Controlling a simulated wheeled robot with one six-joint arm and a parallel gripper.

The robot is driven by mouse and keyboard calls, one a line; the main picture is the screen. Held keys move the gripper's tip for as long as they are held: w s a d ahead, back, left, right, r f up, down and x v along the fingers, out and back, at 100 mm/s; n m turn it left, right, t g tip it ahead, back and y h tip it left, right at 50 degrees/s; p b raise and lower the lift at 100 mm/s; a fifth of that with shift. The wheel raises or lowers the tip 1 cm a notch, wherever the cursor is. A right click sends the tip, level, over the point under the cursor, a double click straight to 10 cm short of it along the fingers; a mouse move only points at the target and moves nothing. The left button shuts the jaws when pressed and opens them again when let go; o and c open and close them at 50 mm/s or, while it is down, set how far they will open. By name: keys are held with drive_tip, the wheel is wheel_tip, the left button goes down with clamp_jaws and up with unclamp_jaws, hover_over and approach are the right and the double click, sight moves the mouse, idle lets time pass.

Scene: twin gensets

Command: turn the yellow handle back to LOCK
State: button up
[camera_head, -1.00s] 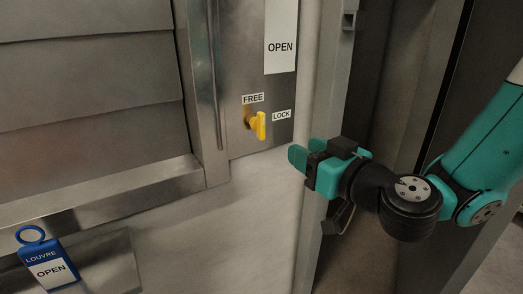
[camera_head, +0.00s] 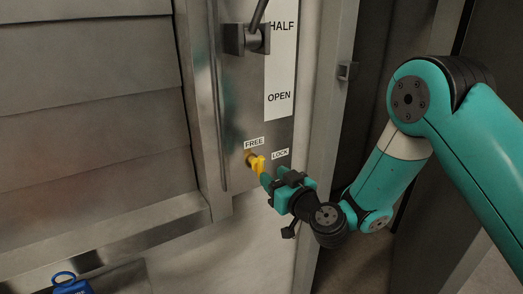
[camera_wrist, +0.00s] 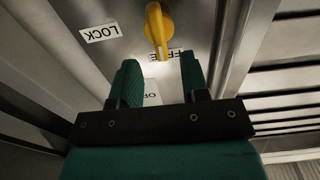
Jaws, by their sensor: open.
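The yellow handle (camera_head: 257,164) sits on the steel panel, below the FREE label (camera_head: 254,143) and left of the LOCK label (camera_head: 280,154). My gripper (camera_head: 267,178) is just below and right of it, jaws open, fingers towards it. In the wrist view the handle (camera_wrist: 157,30) lies just beyond the two teal fingertips (camera_wrist: 158,65), about in line with the gap, and its lower end covers part of the FREE label. The LOCK label (camera_wrist: 100,32) shows upside down to the left. I cannot tell whether a finger touches the handle.
A scale strip marked HALF and OPEN (camera_head: 280,75) and a grey lever block (camera_head: 246,39) are above the handle. A vertical steel rail (camera_head: 215,100) and louvre slats (camera_head: 90,90) are to the left. A blue tag (camera_head: 72,284) is at lower left.

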sight(264, 168)
drive_tip(key=p+x, duration=0.1)
drive_tip(key=p, duration=0.1)
drive_tip(key=p+x, duration=0.2)
drive_tip(key=p, duration=0.1)
drive_tip(key=shift+w+a+r, duration=0.2)
drive_tip(key=shift+w+r, duration=0.05)
drive_tip(key=shift+r, duration=0.15)
drive_tip(key=shift+w+a+f+p, duration=0.2)
drive_tip(key=shift+w+a+p, duration=0.15)
drive_tip(key=shift+w+p, duration=0.3)
drive_tip(key=shift+w+a+f+p, duration=0.2)
drive_tip(key=shift+w+a+p, duration=0.2)
drive_tip(key=shift+p, duration=0.3)
clamp_jaws()
